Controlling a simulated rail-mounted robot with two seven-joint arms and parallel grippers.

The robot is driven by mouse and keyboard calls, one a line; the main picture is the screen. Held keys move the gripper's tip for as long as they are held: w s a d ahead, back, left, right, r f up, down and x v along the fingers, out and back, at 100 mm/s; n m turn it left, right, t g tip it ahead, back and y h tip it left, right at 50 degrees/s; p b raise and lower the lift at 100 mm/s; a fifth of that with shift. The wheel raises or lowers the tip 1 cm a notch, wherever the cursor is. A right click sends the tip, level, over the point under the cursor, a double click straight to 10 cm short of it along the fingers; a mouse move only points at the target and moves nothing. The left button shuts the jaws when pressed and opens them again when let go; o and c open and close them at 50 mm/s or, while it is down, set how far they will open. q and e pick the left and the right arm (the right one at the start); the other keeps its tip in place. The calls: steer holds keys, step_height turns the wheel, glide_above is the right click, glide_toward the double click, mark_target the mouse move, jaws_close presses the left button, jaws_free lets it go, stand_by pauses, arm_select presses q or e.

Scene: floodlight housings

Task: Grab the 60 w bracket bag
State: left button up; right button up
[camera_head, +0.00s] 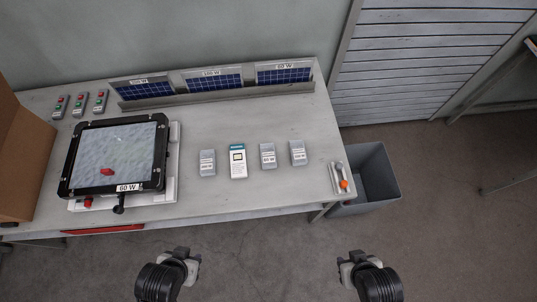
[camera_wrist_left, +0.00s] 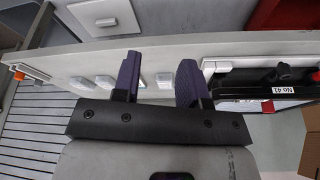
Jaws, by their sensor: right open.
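Three small grey bags lie on the table: a left one (camera_head: 207,163), a middle one (camera_head: 268,156) and a right one (camera_head: 297,153). Their labels are too small to read surely, so I cannot tell which is the 60 W bracket bag. A white and teal packet (camera_head: 238,161) lies between the left and middle bags. My left gripper (camera_head: 188,262) is in front of the table, apart from the bags. In the left wrist view its two fingers (camera_wrist_left: 157,80) are spread with nothing held. My right gripper (camera_head: 358,262) is open and empty, in front of the table's right end.
A floodlight housing (camera_head: 112,158) marked 60 W stands at the table's left, with a red piece on its glass. Solar panels labelled by wattage (camera_head: 213,82) line the back. A cardboard box (camera_head: 18,160) is at far left, a grey bin (camera_head: 372,178) at right.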

stand_by(0.3)
arm_select(q)
steer(key=o, duration=1)
